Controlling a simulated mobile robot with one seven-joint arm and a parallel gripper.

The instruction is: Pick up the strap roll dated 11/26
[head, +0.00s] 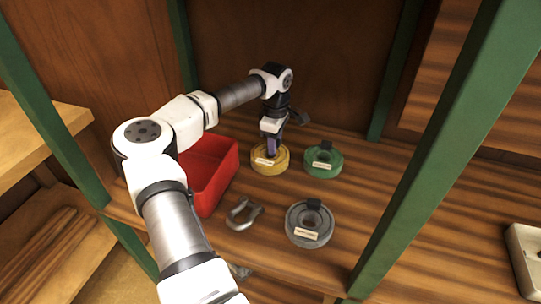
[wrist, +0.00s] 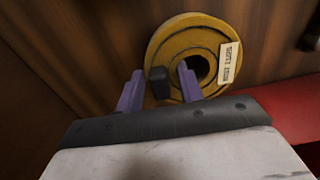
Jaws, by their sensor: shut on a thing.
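Three strap rolls lie on the wooden shelf in the head view: a yellow one (head: 262,164), a green one (head: 331,169) and a grey one (head: 300,237). Each carries a pale label too small to read there. My gripper (head: 272,147) points down at the yellow roll. In the wrist view its purple fingers (wrist: 160,84) are shut on the yellow roll (wrist: 170,48), one finger at the hole and one at the outer side. The roll's label (wrist: 229,63) shows there, but its print is not clearly legible.
A red bin (head: 222,178) stands just left of the yellow roll, and a metal shackle (head: 242,213) lies in front. Green posts (head: 440,140) frame the shelf. A pale box (head: 526,255) sits at the far right. Bare shelf lies between the grey roll and the right post.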

